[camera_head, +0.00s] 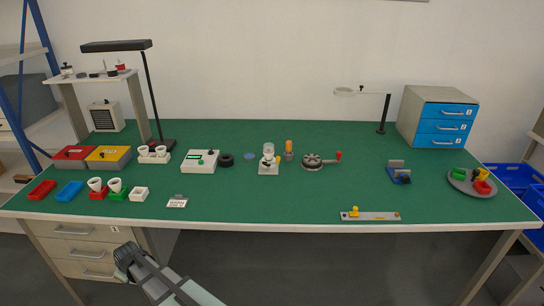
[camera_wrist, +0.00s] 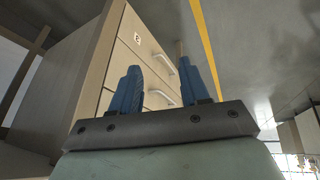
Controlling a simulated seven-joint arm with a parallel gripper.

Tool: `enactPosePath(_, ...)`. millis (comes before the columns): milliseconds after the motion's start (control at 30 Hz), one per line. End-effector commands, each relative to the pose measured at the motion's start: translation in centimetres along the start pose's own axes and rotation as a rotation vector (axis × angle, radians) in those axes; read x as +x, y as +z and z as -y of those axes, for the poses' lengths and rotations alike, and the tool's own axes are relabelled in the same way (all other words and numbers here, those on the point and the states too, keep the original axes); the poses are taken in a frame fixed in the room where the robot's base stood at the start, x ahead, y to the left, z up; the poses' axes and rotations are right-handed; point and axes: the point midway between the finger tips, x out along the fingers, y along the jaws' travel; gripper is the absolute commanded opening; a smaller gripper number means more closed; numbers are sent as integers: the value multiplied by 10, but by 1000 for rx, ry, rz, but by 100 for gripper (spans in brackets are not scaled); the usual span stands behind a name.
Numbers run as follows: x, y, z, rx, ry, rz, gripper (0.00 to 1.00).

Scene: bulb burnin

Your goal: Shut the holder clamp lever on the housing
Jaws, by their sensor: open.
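A small white fixture (camera_head: 268,169), which looks like the housing, stands upright at the middle of the green bench. A clear rounded piece sits at its top. A small yellow-orange part (camera_head: 278,159) on its right side may be the clamp lever; it is too small to tell whether it is open or shut. My gripper (camera_head: 122,250) is in front of the bench's front edge at the lower left, far from the fixture. In the wrist view its two blue fingers (camera_wrist: 158,62) are apart with nothing between them, facing a drawer cabinet.
The drawer cabinet (camera_head: 82,250) is under the bench's left end, close to my gripper. A white box (camera_head: 198,167) and black ring (camera_head: 226,160) stand left of the fixture, a round grey device (camera_head: 313,166) right. The bench front (camera_head: 265,205) is clear there.

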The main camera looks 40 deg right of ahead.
Motion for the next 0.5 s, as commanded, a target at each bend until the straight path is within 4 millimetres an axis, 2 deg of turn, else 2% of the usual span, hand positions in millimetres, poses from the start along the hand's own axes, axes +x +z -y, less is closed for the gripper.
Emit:
enactPosePath(33,-9,-26,-4,-19,11,-39,45)
enactPosePath(200,-42,-92,-15,-72,46,-151,45)
enactPosePath(367,-68,-135,-24,-107,72,-225,45)
enactPosePath(500,-90,-162,-42,-120,96,-268,45)
